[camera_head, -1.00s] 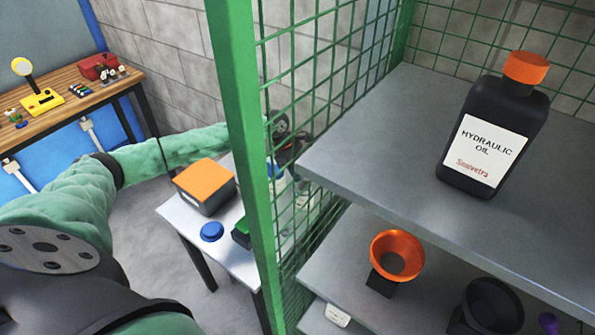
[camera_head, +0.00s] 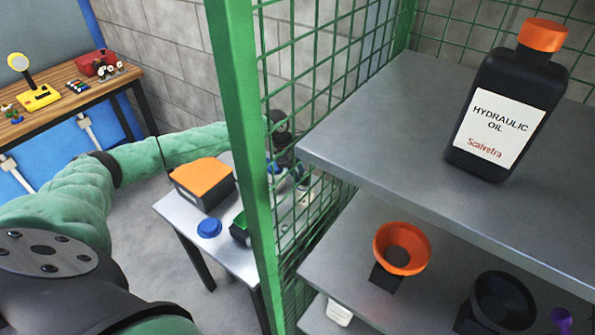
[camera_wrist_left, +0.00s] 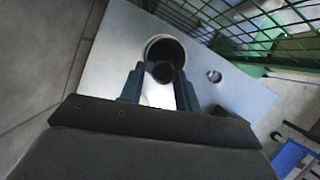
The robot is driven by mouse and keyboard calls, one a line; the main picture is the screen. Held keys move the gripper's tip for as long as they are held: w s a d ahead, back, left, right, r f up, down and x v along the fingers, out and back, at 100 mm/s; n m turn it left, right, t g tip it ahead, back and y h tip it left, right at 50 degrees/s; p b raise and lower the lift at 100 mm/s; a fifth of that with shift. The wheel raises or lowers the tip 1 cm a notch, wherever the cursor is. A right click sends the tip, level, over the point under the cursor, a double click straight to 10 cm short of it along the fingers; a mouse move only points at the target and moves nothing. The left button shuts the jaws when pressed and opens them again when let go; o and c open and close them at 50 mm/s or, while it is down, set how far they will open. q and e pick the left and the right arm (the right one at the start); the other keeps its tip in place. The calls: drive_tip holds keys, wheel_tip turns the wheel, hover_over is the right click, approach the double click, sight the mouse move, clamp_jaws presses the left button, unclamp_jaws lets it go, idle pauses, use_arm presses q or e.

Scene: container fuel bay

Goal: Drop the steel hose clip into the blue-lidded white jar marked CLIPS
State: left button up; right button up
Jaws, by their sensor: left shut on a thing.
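My left gripper (camera_head: 284,168) is behind the green mesh, over the far end of the small table. In the left wrist view its fingers (camera_wrist_left: 160,82) are shut on a small round thing, apparently the steel hose clip (camera_wrist_left: 162,72), which looks dark and partly hidden. An open round mouth with a pale rim, apparently that of the white jar (camera_wrist_left: 166,37), is just beyond the fingertips. I cannot read its marking or tell whether the clip is inside the rim. A blue lid (camera_head: 209,228) lies on the table, off the jar. My right gripper is out of view.
A small steel-looking ring (camera_wrist_left: 214,76) sits on the table beside the jar. An orange-topped box (camera_head: 203,184) and a green item (camera_head: 240,228) share the table (camera_head: 176,212). The green cage post (camera_head: 243,150) and mesh stand close. Shelves hold a hydraulic oil bottle (camera_head: 508,100) and an orange funnel (camera_head: 402,248).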

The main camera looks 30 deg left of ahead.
use_arm(q)
drive_tip(key=o, duration=1)
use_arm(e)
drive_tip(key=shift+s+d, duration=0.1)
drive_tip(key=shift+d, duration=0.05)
use_arm(q)
drive_tip(key=shift+a+r, duration=0.1)
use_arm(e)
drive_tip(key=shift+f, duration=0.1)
use_arm(q)
drive_tip(key=shift+a+r+b, duration=0.15)
drive_tip(key=shift+r+b, duration=0.15)
drive_tip(key=shift+b+v, duration=1.1)
drive_tip(key=shift+v, duration=2.35)
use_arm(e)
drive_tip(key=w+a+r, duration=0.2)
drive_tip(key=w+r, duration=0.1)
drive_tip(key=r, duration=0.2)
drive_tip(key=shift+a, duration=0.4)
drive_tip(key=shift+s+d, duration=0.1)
